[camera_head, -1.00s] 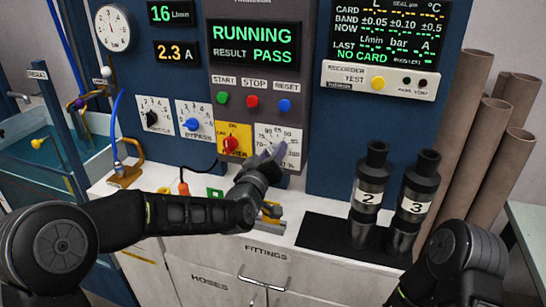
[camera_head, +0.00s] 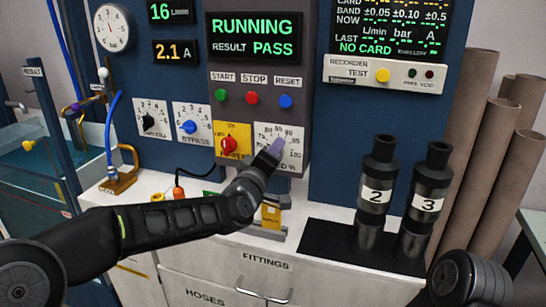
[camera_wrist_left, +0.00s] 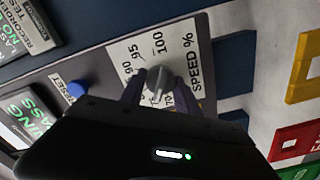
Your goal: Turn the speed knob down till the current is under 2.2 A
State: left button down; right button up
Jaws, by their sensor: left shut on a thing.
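The speed knob is a grey knob (camera_wrist_left: 158,84) on a white dial plate marked SPEED % (camera_wrist_left: 185,48), seen in the left wrist view; the dial plate (camera_head: 293,133) also shows in the head view. My left gripper (camera_head: 276,149) is at the plate and shut on the knob, with a finger on each side of it in the left wrist view (camera_wrist_left: 160,92). The current display (camera_head: 177,52) reads 2.1 A. The status panel (camera_head: 254,38) shows RUNNING and RESULT PASS. My right arm shows at the lower right, but its gripper is out of view.
START, STOP and RESET buttons (camera_head: 252,98) sit above the dial. A red switch on a yellow plate (camera_head: 231,143) and the bypass dial (camera_head: 191,124) are to its left. Two black cylinders labelled 2 (camera_head: 374,195) and 3 (camera_head: 424,205) stand on a black mat.

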pick_arm(q)
jog(key=c, duration=0.9)
grip_release()
jog(key=b+v, duration=0.1)
jog(key=v, duration=0.6)
jog(key=shift+s, duration=0.35)
jog(key=shift+a, duration=0.1)
